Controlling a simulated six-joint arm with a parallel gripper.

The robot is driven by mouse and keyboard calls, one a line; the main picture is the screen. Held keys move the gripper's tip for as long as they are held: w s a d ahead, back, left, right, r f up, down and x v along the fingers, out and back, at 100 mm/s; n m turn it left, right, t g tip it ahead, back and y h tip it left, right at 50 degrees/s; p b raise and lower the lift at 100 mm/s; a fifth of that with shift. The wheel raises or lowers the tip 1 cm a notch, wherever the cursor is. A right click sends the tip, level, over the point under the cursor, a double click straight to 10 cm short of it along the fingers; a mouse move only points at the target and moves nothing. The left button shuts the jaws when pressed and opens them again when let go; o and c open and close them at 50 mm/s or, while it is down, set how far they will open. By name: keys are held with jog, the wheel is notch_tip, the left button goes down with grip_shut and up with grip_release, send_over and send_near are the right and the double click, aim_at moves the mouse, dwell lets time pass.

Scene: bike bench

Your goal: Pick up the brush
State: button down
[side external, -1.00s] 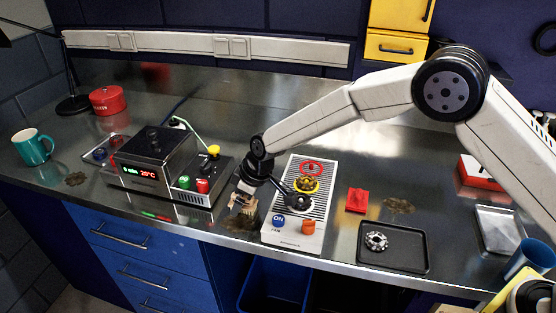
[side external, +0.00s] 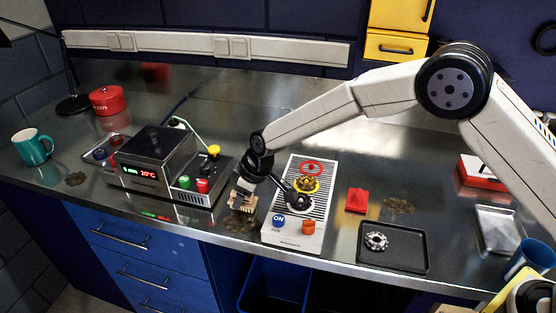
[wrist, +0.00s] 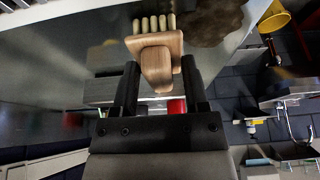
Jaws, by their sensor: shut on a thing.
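The brush (wrist: 155,50) has a light wooden body with a row of pale bristle tufts. My gripper (wrist: 157,82) is shut on its wooden handle, with one black finger on each side in the wrist view. In the side view the brush (side external: 243,203) hangs under my gripper (side external: 243,188), near the bench's front edge, between the digital-display unit and the white panel. The brush appears slightly above the metal top, though the exact gap is hard to tell. The fingers partly hide the handle.
The box with the red display (side external: 155,160) stands to the left. The white panel with coloured gears and knobs (side external: 285,232) is close on the right. A brown stain (side external: 240,222) lies below the brush. A black tray (side external: 405,258) and red block (side external: 357,200) are farther right.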

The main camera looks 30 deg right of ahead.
jog(key=shift+r, duration=0.55)
jog(key=s+d+r, duration=0.5)
jog(key=s+r, duration=0.6)
jog(key=s, duration=0.2)
jog(key=shift+d, duration=0.15)
jog(key=w+d+r, duration=0.1)
jog(key=w+d, duration=0.7)
jog(key=w, duration=0.2)
jog(key=shift+d+r, duration=0.15)
